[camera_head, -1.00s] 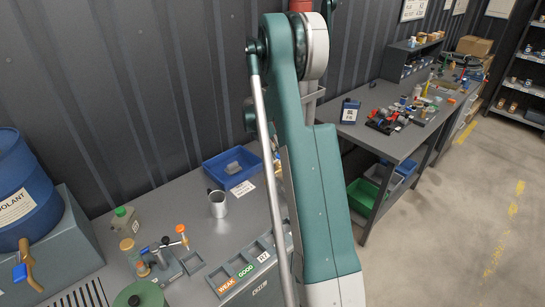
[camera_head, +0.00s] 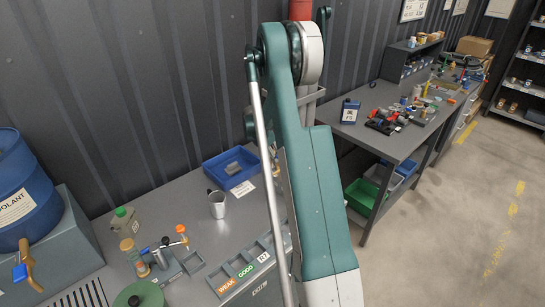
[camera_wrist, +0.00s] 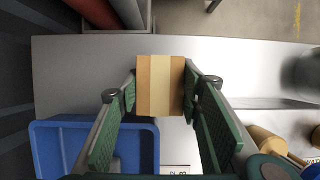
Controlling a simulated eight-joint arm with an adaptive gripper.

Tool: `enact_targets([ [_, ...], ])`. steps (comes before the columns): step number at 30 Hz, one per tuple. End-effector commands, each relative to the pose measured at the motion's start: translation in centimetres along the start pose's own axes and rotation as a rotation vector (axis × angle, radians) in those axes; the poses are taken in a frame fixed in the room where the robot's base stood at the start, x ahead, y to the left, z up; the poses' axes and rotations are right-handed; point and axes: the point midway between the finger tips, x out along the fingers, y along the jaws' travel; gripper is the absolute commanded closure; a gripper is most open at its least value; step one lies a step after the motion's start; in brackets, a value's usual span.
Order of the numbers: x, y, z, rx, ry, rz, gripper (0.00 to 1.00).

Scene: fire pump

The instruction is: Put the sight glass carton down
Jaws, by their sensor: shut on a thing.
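The sight glass carton (camera_wrist: 160,82) is a tan box with a pale stripe down its middle. In the wrist view it sits between the green-padded fingers of my gripper (camera_wrist: 160,90), which is shut on it. Grey bench top (camera_wrist: 75,75) shows around the carton; whether the carton touches it I cannot tell. In the head view my arm hides the gripper and the carton.
A blue bin (camera_head: 247,184) is on the bench; in the wrist view a blue bin (camera_wrist: 60,150) lies at lower left.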

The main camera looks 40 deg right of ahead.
Motion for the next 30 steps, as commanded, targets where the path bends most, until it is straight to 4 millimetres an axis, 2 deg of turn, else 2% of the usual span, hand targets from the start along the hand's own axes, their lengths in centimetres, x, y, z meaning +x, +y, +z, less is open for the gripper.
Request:
enact_targets([
  [7,0.4,0.0,-0.2,0.0,0.0,0.0,0.78],
  [8,0.3,0.0,-0.1,0.0,0.0,0.0,0.6],
  [11,0.3,0.0,-0.1,0.0,0.0,0.0,0.49],
  [23,0.1,0.0,-0.1,0.0,0.0,0.0,0.49],
  [30,-1.0,0.0,0.0,-0.001,0.0,0.0,0.49],
])
